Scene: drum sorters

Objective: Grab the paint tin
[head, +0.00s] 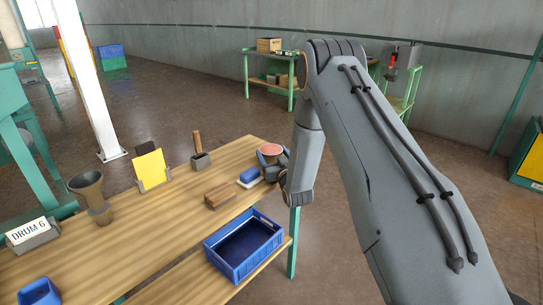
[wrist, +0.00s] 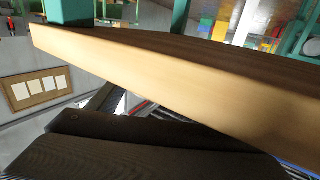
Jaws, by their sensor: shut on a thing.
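The paint tin (head: 271,150) has a round, pinkish-red top and shows at the far right end of the wooden bench in the head view. My gripper (head: 273,170) is right at the tin and is shut on it. My wrist hides part of the gripper and the tin's lower side, so the exact contact is not clear. In the wrist view the dark fingers of my gripper (wrist: 165,140) fill the bottom, and the tin cannot be made out there.
The bench (head: 150,225) also bears a blue-and-white block (head: 250,177), a brown block (head: 219,195), a yellow card (head: 151,168) and a funnel (head: 92,195). In the wrist view the bench edge (wrist: 160,80) runs close above the fingers.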

